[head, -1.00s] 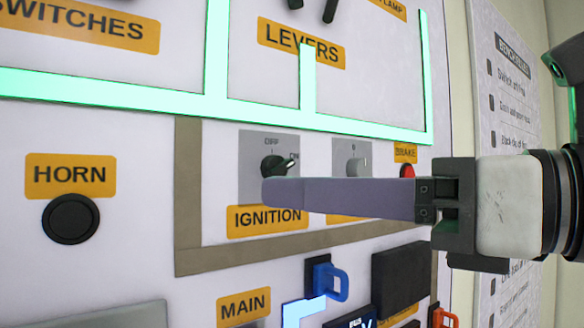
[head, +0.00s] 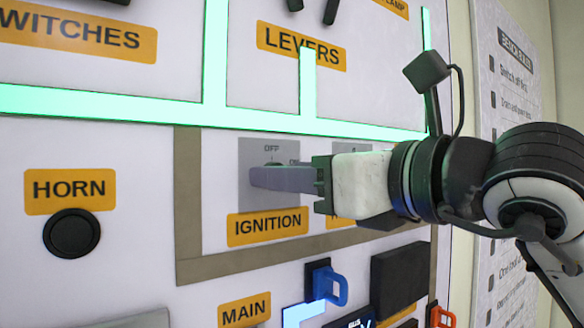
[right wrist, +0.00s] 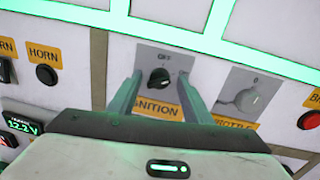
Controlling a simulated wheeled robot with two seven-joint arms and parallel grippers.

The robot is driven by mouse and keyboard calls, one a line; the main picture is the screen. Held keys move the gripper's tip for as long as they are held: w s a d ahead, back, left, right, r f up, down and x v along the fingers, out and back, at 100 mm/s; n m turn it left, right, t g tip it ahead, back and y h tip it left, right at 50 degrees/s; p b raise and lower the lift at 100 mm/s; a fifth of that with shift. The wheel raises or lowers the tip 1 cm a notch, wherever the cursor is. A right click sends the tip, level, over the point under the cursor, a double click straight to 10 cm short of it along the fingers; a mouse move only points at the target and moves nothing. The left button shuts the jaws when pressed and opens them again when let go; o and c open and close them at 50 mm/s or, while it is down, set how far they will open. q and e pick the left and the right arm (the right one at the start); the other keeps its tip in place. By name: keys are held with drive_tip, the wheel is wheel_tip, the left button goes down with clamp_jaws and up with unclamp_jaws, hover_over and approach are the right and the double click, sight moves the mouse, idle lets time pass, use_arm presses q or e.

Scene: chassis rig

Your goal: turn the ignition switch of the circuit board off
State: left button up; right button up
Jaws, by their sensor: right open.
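The ignition switch is a black rotary knob on a grey plate (head: 255,150) above the yellow IGNITION label (head: 267,227). In the head view my right gripper (head: 252,178) covers most of the knob, and OFF and part of ON show above it. In the right wrist view the black knob (right wrist: 159,77) shows between the two spread fingers of my right gripper (right wrist: 160,93). The gripper is open, with a finger on each side of the knob and gaps between; contact cannot be seen. The knob's exact pointing is hard to tell. My left gripper is not in view.
The throttle knob (right wrist: 240,98) sits close on the right, with a red brake button (right wrist: 309,120) beyond it. The horn button (head: 71,233) is on the left. A beige frame (head: 188,230) borders the ignition area. A blue clip (head: 328,286) juts out below.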

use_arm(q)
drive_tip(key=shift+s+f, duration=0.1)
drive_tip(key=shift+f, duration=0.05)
use_arm(e)
drive_tip(key=shift+c, duration=0.2)
drive_tip(key=c, duration=0.9)
use_arm(q)
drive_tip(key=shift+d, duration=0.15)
drive_tip(key=shift+b, duration=0.35)
use_arm(e)
drive_tip(key=shift+n, duration=0.3)
use_arm(q)
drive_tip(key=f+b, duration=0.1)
drive_tip(key=b, duration=0.1)
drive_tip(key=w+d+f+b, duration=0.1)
drive_tip(key=b, duration=0.1)
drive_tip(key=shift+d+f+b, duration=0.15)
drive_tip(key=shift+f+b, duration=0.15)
drive_tip(key=shift+b, duration=0.1)
use_arm(e)
drive_tip(key=n, duration=0.5)
drive_tip(key=n+h, duration=0.1)
drive_tip(key=n, duration=0.4)
drive_tip(key=shift+s+r+n, duration=0.1)
drive_tip(key=shift+r+n, duration=0.1)
drive_tip(key=shift+n, duration=0.1)
